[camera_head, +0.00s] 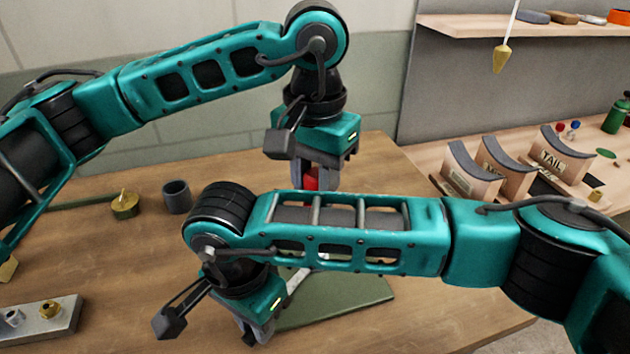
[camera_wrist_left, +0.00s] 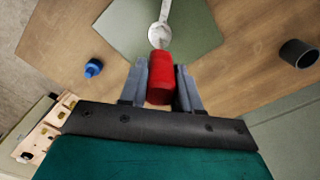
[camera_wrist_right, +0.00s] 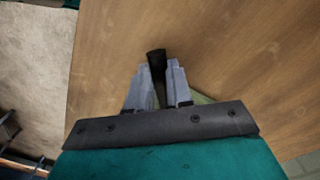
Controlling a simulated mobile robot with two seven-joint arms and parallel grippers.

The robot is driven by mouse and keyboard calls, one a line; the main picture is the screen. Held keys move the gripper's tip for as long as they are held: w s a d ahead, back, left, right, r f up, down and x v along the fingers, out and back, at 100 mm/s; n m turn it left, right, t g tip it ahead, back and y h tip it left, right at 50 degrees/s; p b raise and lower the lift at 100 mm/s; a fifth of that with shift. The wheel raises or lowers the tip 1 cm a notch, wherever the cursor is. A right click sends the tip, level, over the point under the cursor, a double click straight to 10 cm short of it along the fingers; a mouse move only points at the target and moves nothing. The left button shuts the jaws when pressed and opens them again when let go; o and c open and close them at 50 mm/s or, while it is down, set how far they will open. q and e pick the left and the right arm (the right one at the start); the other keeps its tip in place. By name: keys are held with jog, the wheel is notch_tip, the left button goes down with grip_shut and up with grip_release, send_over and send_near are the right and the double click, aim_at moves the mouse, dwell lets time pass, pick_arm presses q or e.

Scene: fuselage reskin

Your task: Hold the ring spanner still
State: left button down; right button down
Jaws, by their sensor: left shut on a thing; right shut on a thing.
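My left gripper (camera_head: 308,182) is shut on a red cylinder (camera_wrist_left: 160,78), which also shows as a small red patch in the head view (camera_head: 311,179). The silver ring spanner (camera_wrist_left: 163,22) lies over the green mat, its ring end close to the far end of the red cylinder. I cannot tell whether they touch. In the head view a short silver piece of the spanner (camera_head: 298,279) shows near my right gripper (camera_head: 252,336). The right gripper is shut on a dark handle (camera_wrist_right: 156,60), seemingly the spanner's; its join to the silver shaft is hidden.
The green mat (camera_head: 350,303) lies on the wooden table. A dark cup (camera_head: 177,196) and a brass piece (camera_head: 125,205) stand to the left, with a metal block (camera_head: 42,322) at front left. Labelled stands (camera_head: 555,160) are at right.

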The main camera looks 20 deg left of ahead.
pick_arm(q)
jog(key=shift+r, duration=0.15)
jog(key=shift+r, duration=0.85)
jog(key=n, duration=1.6)
jog(key=shift+n, duration=0.4)
jog(key=n, duration=0.7)
jog(key=shift+w, duration=0.1)
